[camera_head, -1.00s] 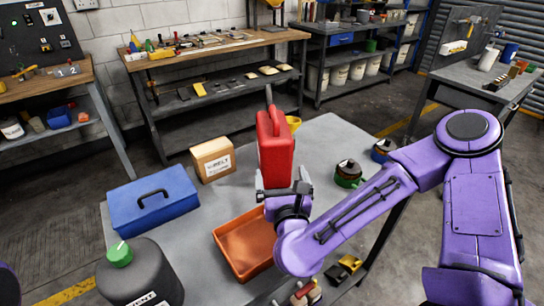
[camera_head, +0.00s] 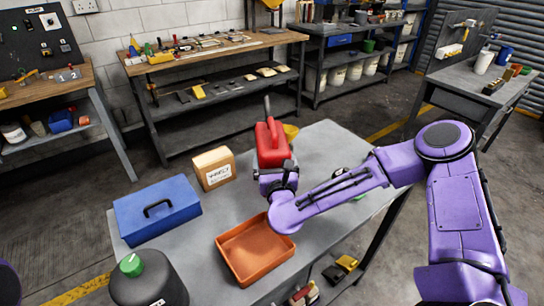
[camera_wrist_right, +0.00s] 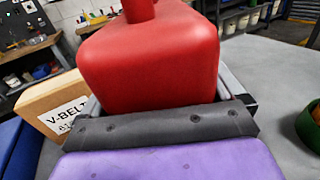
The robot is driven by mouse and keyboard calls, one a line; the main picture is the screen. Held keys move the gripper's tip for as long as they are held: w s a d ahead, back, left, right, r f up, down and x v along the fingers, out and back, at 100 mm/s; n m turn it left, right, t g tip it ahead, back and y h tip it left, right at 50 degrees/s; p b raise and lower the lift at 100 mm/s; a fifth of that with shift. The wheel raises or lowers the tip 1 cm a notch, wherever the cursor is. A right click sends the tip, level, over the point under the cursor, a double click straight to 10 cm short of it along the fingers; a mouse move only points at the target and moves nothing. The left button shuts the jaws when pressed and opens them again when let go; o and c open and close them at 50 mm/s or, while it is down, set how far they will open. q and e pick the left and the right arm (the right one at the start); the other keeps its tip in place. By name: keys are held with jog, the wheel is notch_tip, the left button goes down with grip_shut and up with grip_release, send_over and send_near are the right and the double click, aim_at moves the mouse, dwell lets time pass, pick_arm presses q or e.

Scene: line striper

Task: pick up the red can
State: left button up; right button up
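The red can (camera_head: 270,145) has a dark spout pointing up and is above the far part of the grey table. My right gripper (camera_head: 276,178) is at the can's near side. In the right wrist view the red can (camera_wrist_right: 150,60) fills the middle, between the two grey fingers of my right gripper (camera_wrist_right: 165,95), which look shut on its sides. The can's underside is hidden, so I cannot tell whether it touches the table. My left gripper is not in view.
On the grey table (camera_head: 205,228) are a blue toolbox (camera_head: 157,208), a V-belt carton (camera_head: 214,168), an orange tray (camera_head: 254,250) and a dark jug with a green cap (camera_head: 147,280). A yellow item (camera_head: 290,132) is behind the can.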

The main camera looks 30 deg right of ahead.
jog(key=c, duration=1)
jog(key=shift+w+r, duration=0.1)
jog(key=shift+r, duration=0.05)
jog(key=shift+r, duration=0.1)
